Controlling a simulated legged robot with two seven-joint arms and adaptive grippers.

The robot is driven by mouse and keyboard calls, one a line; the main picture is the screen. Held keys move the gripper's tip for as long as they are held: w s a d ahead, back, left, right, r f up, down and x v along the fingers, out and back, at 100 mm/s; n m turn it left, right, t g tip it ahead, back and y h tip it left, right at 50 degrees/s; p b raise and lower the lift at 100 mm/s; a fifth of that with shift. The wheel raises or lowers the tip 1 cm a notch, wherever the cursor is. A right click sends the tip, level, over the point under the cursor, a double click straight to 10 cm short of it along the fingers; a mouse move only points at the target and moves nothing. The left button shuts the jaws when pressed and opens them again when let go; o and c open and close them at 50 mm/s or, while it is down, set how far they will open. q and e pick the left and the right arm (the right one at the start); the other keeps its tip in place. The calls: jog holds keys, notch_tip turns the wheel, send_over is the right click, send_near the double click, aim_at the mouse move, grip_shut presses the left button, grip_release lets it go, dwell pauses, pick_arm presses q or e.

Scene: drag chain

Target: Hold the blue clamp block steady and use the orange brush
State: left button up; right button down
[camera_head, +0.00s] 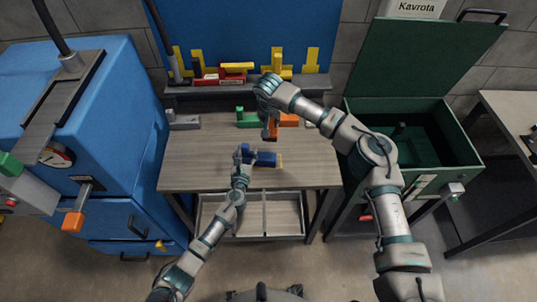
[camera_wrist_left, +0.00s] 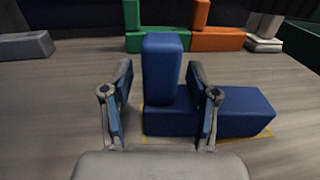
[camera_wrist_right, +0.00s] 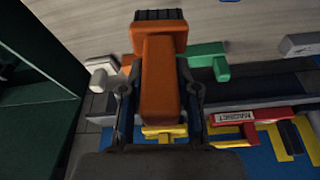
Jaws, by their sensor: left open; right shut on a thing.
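The blue clamp block (camera_head: 265,159) lies on the wooden table, inside a yellow outline. In the left wrist view it has a long base (camera_wrist_left: 225,120) and an upright post (camera_wrist_left: 162,75). My left gripper (camera_head: 243,153) is open at the block, its fingers on either side of the post with visible gaps. My right gripper (camera_head: 269,108) is shut on the orange brush (camera_head: 271,130) above the table, behind the block. In the right wrist view the brush's orange body (camera_wrist_right: 160,85) is between the fingers, its dark bristle end (camera_wrist_right: 160,15) pointing away.
Green (camera_head: 247,118), orange (camera_head: 290,120) and grey (camera_head: 184,122) blocks stand along the table's back. A shelf with yellow and red items (camera_head: 232,72) is behind. A blue machine (camera_head: 110,130) stands left, an open green chest (camera_head: 430,150) right. The table's front is clear.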

pick_arm(q)
jog(key=s, duration=0.4)
jog(key=s+a, duration=0.1)
jog(key=s, duration=0.2)
jog(key=s+a, duration=0.1)
jog(key=s, duration=0.3)
jog(key=shift+s+a+f, duration=0.1)
jog(key=shift+s+a, duration=0.1)
jog(key=shift+s, duration=0.15)
